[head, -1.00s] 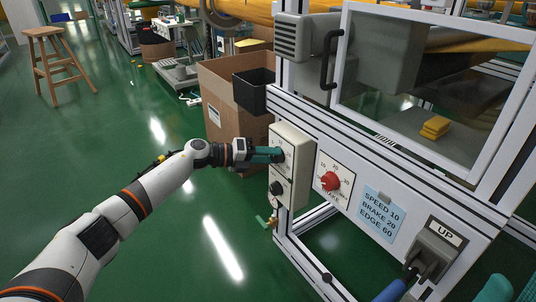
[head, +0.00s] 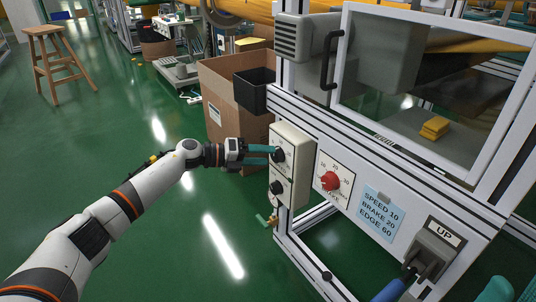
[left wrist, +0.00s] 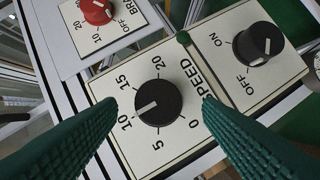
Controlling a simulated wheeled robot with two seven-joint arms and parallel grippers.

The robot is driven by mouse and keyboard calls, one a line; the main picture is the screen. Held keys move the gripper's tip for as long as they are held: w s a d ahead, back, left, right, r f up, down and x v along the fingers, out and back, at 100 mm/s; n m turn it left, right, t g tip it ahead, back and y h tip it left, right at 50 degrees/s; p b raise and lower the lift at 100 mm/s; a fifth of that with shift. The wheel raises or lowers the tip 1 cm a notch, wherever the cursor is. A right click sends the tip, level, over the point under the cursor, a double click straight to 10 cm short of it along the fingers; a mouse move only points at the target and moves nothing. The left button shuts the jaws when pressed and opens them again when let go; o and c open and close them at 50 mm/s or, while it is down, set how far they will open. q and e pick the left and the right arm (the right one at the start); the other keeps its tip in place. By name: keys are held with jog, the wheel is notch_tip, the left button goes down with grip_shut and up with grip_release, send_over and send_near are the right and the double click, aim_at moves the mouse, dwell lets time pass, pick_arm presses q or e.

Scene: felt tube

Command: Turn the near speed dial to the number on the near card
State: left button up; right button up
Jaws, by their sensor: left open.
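The speed dial (head: 278,155) is a black knob on a cream box at the machine's left end. In the left wrist view the speed dial (left wrist: 158,103) has a white pointer line aimed at about the 10 mark. My left gripper (head: 271,152) is open, its green fingers apart and just back from the dial, one on each side of it in the wrist view. The light blue card (head: 383,212) reads SPEED 10, BRAKE 20, EDGE 60. Teal shapes at the bottom right edge look like my right gripper (head: 512,289), mostly cut off.
A black on/off knob (left wrist: 258,44) sits beside the speed plate. The red brake dial (head: 330,181) is to the right. A lever box marked UP (head: 436,248) is at lower right. A cardboard box (head: 230,100) stands behind.

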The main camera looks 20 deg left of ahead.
pick_arm(q)
jog(key=p+v, duration=0.2)
jog(key=v, duration=0.7)
jog(key=shift+s+a, duration=0.25)
jog(key=shift+a, duration=0.05)
jog(key=shift+r, duration=0.15)
